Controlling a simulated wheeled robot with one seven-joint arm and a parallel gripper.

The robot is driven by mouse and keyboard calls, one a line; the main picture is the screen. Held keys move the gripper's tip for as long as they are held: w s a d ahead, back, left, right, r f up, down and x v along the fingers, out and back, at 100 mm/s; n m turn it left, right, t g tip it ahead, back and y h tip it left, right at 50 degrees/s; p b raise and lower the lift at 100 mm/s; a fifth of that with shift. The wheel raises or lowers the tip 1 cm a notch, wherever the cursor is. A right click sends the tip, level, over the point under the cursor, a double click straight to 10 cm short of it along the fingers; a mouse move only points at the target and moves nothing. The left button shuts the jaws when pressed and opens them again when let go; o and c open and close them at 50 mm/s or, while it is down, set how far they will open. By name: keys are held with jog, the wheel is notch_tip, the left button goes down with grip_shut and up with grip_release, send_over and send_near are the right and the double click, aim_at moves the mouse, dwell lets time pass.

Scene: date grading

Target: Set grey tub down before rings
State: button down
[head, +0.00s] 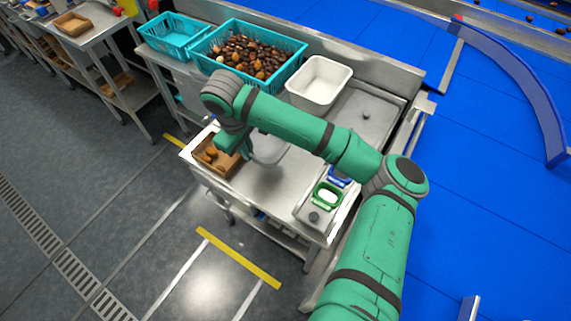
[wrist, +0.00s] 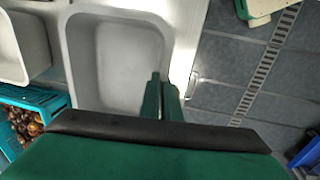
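The grey tub (head: 270,150) is partly hidden behind my arm in the head view, over the steel bench with a dark shadow below it. In the wrist view the grey tub (wrist: 112,55) is empty and seen from above. My gripper (wrist: 161,92) is closed at the tub's right-hand rim, one finger inside the wall and one outside. In the head view my gripper (head: 243,148) is at the tub's left side. I cannot clearly make out rings; a green-rimmed item (head: 327,195) and a blue item (head: 340,178) stand at the bench's right end.
A brown tray (head: 206,168) lies at the bench's left end, close to my gripper. A teal crate of dates (head: 290,72), an empty teal crate (head: 172,36) and a white tub (head: 320,84) stand behind. Bare steel bench (head: 262,188) lies in front of the grey tub.

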aim_at(270, 159)
jog(key=d+f, duration=0.1)
jog(key=d, duration=0.3)
jog(key=d+f, duration=0.1)
jog(key=d, duration=0.1)
jog(key=shift+w+f, duration=0.2)
jog(key=shift+f, duration=0.15)
jog(key=d+f, duration=0.1)
jog(key=f, duration=0.1)
jog(key=d+f, duration=0.1)
jog(key=shift+d+f, duration=0.3)
jog(key=shift+f, duration=0.1)
jog(key=shift+w+d+f, duration=0.1)
jog(key=shift+d+f, duration=0.25)
jog(key=shift+f, duration=0.1)
jog(key=shift+d+f, duration=0.2)
jog(key=shift+f, duration=0.8)
jog(key=shift+d+f, duration=0.2)
jog(key=shift+f, duration=0.8)
jog(key=shift+f, duration=0.1)
jog(key=c, duration=2)
grip_release()
jog(key=r, duration=0.4)
jog(key=s+r, duration=0.1)
jog(key=r, duration=0.7)
jog(key=shift+s+a+r, duration=0.1)
jog(key=shift+s+a, duration=0.05)
jog(key=shift+a, duration=0.25)
